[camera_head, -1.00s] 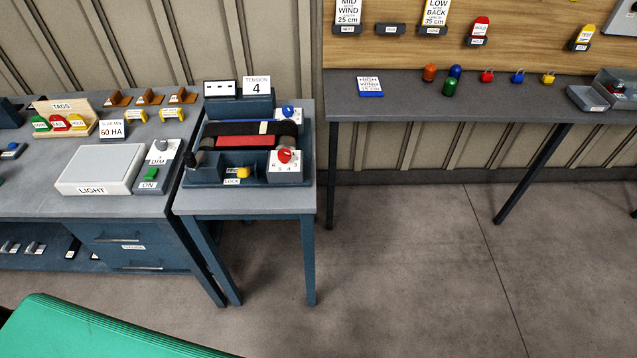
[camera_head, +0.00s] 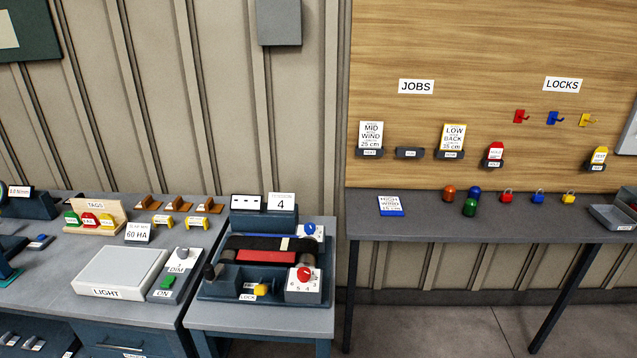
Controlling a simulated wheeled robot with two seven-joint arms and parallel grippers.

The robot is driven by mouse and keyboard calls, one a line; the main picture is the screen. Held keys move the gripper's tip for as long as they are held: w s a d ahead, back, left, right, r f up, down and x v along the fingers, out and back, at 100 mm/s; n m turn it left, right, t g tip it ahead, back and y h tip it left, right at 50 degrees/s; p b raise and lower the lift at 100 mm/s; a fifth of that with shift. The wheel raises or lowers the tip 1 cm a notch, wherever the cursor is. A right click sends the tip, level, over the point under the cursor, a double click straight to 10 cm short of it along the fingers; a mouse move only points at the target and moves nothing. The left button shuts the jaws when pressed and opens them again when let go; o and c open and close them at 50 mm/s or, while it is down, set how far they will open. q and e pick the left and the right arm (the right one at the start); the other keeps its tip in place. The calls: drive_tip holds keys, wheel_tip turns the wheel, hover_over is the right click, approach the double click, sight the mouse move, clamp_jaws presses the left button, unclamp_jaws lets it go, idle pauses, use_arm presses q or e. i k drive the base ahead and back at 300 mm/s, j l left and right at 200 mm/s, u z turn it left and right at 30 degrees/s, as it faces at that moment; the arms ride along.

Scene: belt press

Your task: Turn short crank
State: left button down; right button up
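The belt press (camera_head: 222,289) stands on a small blue-legged table in the middle of the view. A short crank with a black knob (camera_head: 209,271) stands at its front left corner. A black belt (camera_head: 252,243) runs across the press above a red block (camera_head: 265,257). A red knob (camera_head: 304,274) sits on a numbered white dial at the front right, and a blue knob (camera_head: 309,229) is behind it. A yellow piece (camera_head: 261,289) is by the LOCK label. A card reading 4 (camera_head: 281,203) stands at the back. Neither of my grippers is in view.
The left bench holds a LIGHT box (camera_head: 118,271), a DIM/ON switch box (camera_head: 173,273) and a tag rack (camera_head: 95,216). The right bench (camera_head: 430,220) holds a blue-edged card, coloured cylinders, padlocks and a grey tray. A gap separates the press table from the right bench.

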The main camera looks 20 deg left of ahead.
sight(211, 273)
drive_tip(key=u, duration=1.25)
